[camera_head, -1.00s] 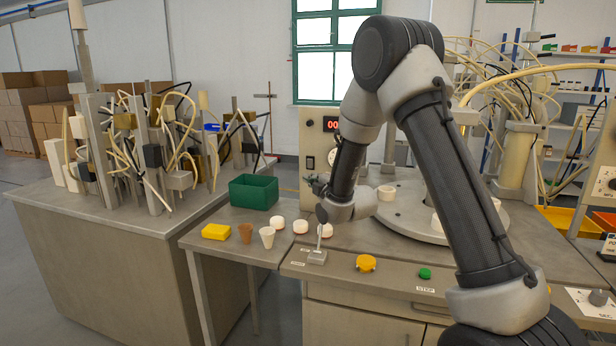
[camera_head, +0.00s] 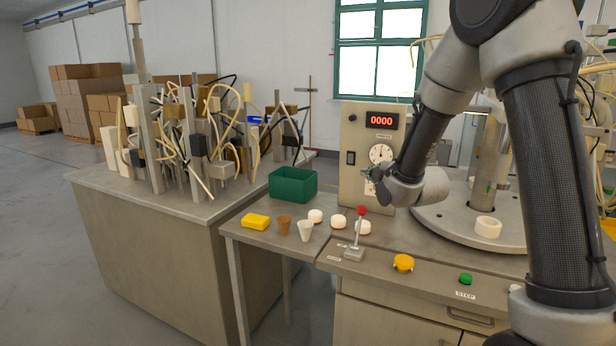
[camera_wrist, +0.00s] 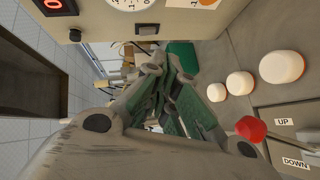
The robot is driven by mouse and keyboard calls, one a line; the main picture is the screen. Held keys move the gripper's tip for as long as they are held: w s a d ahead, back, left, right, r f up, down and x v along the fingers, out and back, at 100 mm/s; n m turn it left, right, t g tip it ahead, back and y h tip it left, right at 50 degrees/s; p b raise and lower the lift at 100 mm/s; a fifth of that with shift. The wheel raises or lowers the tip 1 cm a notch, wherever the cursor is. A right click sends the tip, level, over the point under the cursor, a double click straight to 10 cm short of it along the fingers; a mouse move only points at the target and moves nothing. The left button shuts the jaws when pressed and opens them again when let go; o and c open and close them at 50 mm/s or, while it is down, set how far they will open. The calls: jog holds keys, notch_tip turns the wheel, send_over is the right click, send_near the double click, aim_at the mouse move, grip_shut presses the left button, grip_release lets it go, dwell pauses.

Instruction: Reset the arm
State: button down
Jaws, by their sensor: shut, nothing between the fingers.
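My arm reaches in from the right in the head view. My gripper (camera_head: 368,178) is in front of the grey control box (camera_head: 351,140), above the bench and above the red-knobbed lever (camera_head: 360,212). In the wrist view my gripper (camera_wrist: 172,72) has its fingers together with nothing visible between them. The lever's red knob (camera_wrist: 251,129) shows beside the gripper, near the UP and DOWN labels. The lever stands roughly upright, with a slight tilt, on its base.
A yellow button (camera_head: 403,263) and green button (camera_head: 466,279) are on the bench front. A round platform (camera_head: 440,222) is right.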

jog(key=s+d+r+m+g+h, duration=0.1)
jog(key=s+m, duration=0.4)
jog(key=s, duration=0.8)
jog(key=s+d+r+m+g+h, duration=0.1)
jog(key=s+d+m+g, duration=0.5)
jog(key=s, duration=0.8)
jog(key=s+d+r+m+g+h, duration=0.1)
jog(key=s+d+r+m+g, duration=0.2)
jog(key=s, duration=1)
jog(key=m, duration=0.3)
jog(key=shift+s+d+r+g, duration=0.15)
jog(key=shift+s+r+g, duration=0.15)
jog(key=shift+s+r, duration=0.1)
